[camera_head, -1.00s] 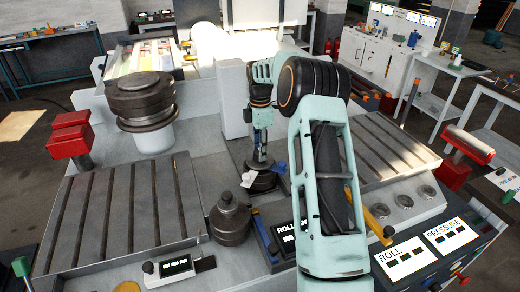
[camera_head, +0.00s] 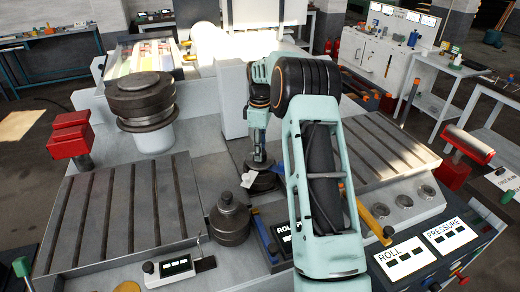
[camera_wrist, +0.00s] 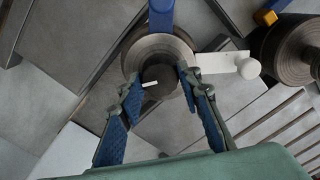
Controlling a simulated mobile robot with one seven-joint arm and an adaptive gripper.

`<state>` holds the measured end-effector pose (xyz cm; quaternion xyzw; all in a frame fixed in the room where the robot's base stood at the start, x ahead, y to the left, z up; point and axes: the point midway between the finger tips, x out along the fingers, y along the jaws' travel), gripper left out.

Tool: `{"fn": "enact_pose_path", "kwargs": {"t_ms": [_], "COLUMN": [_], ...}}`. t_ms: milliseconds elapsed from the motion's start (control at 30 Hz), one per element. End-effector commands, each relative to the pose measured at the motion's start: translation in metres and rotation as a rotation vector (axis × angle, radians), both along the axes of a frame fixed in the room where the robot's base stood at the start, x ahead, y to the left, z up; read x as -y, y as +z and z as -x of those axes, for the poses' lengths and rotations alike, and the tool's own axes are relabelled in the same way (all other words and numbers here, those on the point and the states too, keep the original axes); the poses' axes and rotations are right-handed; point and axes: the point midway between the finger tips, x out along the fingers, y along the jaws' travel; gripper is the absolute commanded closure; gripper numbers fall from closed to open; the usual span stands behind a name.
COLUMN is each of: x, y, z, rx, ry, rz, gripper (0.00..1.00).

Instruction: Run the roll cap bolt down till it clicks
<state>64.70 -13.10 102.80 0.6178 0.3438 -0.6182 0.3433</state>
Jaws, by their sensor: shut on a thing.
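The roll cap bolt (camera_wrist: 163,92) is a dark round head with a white mark on it. It sits over the grey round roll (camera_wrist: 152,47), which shows in the head view as a dark disc (camera_head: 262,183). My gripper (camera_wrist: 160,78) is over it, with blue-padded fingers on both sides, shut on the bolt. In the head view my gripper (camera_head: 260,162) points straight down at the roll, partly hidden by my arm. How deep the bolt sits cannot be seen.
A second dark roll (camera_head: 230,220) stands in front to the left, and a large one (camera_head: 142,98) behind left. A white lever with a ball knob (camera_wrist: 227,64) and a blue bar (camera_wrist: 161,14) lie close to the bolt. ROLL (camera_head: 402,254) and PRESSURE (camera_head: 447,236) panels are front right.

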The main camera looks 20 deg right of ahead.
Motion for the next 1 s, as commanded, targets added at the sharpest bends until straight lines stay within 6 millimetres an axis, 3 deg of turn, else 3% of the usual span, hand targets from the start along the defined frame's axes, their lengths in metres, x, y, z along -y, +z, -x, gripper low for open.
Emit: {"fn": "enact_pose_path", "kwargs": {"t_ms": [600, 1000], "x": [-0.0008, -0.0006], "y": [0.0009, 0.001], "z": [-0.0008, -0.001], "rx": [0.002, 0.002], "ry": [-0.578, -0.854], "rz": [0.001, 0.0], "gripper": [0.92, 0.92]}}
